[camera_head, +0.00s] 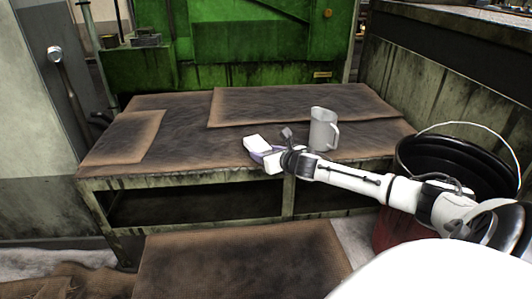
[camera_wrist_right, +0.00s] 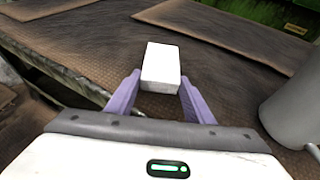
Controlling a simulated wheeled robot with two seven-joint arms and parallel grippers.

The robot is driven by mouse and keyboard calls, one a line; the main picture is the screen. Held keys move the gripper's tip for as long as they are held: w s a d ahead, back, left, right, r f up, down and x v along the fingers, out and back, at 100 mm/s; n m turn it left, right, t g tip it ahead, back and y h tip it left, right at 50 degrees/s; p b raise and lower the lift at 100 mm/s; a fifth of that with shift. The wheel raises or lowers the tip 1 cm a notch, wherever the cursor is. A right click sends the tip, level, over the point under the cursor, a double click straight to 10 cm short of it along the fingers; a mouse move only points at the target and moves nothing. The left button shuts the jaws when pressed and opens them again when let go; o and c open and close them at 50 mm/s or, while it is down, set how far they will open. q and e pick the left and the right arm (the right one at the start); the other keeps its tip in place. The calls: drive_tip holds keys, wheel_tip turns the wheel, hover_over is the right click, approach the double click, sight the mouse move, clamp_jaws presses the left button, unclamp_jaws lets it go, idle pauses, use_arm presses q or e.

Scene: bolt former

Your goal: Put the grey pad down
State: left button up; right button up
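The grey pad is a small pale, almost white block (camera_head: 257,143) over the left-middle part of the brown worktable (camera_head: 200,158). In the right wrist view the pad (camera_wrist_right: 160,66) sits between the tips of the purple fingers. My right gripper (camera_head: 262,153) reaches in from the right and is shut on the pad, with a finger at each side of its near end. The far part of the pad sticks out past the fingertips. I cannot tell whether its underside touches the table. My left gripper is not in view.
A grey metal jug (camera_head: 323,130) stands on the table just right of my right gripper, also close in the wrist view (camera_wrist_right: 295,105). A black bucket (camera_head: 455,165) with a wire handle is at the right. A green machine (camera_head: 235,45) stands behind. The table's left side is clear.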

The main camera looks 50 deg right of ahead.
drive_tip(key=o, duration=0.4)
drive_tip(key=shift+s+a+f, duration=0.1)
drive_tip(key=shift+s+f, duration=0.15)
drive_tip(key=shift+f, duration=0.55)
drive_tip(key=shift+a, duration=0.1)
drive_tip(key=shift+r, duration=0.2)
use_arm(q)
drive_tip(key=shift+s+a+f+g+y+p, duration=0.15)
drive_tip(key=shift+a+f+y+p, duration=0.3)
drive_tip(key=shift+p, duration=0.45)
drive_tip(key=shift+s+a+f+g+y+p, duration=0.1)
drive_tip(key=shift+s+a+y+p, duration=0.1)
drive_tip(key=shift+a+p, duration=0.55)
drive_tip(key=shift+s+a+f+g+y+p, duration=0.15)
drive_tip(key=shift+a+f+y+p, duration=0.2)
drive_tip(key=shift+p, duration=0.75)
use_arm(e)
drive_tip(key=shift+w+r+v, duration=0.1)
drive_tip(key=shift+r+v, duration=0.15)
drive_tip(key=shift+v, duration=1.75)
drive_tip(key=shift+w+r+v, duration=0.1)
drive_tip(key=shift+r+v, duration=0.2)
drive_tip(key=shift+v, duration=1.7)
drive_tip(key=shift+w+r+v, duration=0.1)
drive_tip(key=shift+r+v, duration=0.15)
drive_tip(key=shift+v, duration=1.8)
